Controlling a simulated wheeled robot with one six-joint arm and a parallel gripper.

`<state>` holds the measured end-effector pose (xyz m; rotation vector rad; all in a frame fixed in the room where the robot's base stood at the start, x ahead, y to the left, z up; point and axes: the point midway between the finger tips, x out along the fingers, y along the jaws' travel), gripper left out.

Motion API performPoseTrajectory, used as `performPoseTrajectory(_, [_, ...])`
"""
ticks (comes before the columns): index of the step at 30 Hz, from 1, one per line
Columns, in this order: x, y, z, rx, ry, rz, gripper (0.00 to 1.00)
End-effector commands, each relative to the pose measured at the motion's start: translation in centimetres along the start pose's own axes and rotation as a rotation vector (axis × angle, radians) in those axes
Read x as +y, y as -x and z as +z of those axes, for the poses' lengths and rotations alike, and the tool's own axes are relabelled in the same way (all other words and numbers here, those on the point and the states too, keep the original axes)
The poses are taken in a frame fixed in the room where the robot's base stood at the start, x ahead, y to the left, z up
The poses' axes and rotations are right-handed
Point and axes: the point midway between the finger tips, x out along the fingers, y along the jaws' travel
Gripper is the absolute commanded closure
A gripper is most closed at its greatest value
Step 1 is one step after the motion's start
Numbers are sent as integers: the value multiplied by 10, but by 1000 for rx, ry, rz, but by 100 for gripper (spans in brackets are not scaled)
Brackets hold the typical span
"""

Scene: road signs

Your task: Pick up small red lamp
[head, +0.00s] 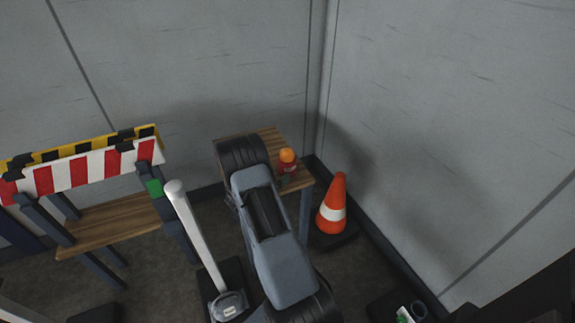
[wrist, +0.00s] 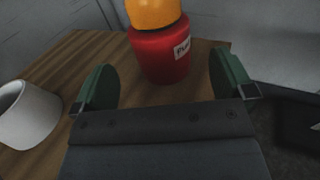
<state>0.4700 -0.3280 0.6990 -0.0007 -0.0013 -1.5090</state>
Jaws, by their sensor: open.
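The small red lamp (wrist: 163,56) has a red body with a white label and an orange top. In the wrist view it stands upright on a wooden table (wrist: 75,60), just ahead of my gripper (wrist: 164,82). The two green fingers are open, one on each side of the lamp's near edge, with nothing held between them. In the head view the lamp (head: 288,161) stands near the right side of the small table (head: 265,137), next to the end of my arm. My gripper's fingers are mostly hidden by my arm there.
A white cup-like object (wrist: 28,115) stands on the table left of my gripper. An orange and white cone (head: 333,205) stands on the floor right of the table. A striped barrier (head: 85,170) and a white post (head: 198,235) are to the left. Grey walls close the corner behind.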

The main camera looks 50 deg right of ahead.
Motion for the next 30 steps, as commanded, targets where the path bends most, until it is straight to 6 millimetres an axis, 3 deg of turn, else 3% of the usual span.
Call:
performPoseTrajectory(10, [-1,-25,0,0,0,-1,0])
performPoseTrajectory(19, [0,-63,2,1,0,0,0])
performPoseTrajectory(30, [0,-70,2,1,0,1,0])
